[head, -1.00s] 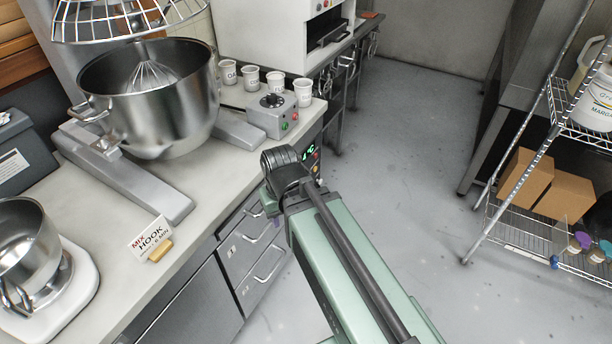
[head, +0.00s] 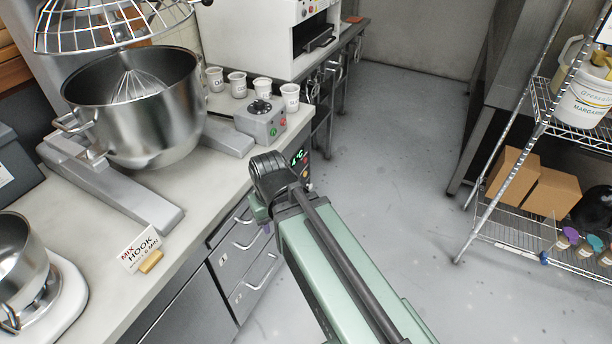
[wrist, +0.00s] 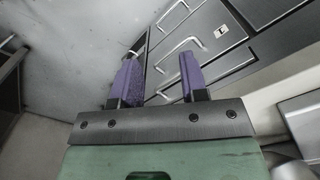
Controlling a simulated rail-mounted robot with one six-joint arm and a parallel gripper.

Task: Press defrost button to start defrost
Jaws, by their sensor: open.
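A control panel with a lit green display (head: 299,157) and small coloured buttons (head: 306,175) is on the counter's front, at the far end beyond the drawers. My arm partly covers it in the head view, and I cannot read which button is defrost. My gripper (wrist: 158,68) is open and empty, with two purple fingers apart in the wrist view. It points toward the drawer fronts and their handles (wrist: 180,48). In the head view the gripper is mostly hidden behind my arm; only a bit of purple shows beside the drawers. The panel is not visible in the wrist view.
A grey box with a black knob and red and green buttons (head: 261,121) stands on the counter (head: 205,185) among several paper cups. A large mixer bowl (head: 135,110) is at left. A wire shelf (head: 525,232) stands at right. The floor between is clear.

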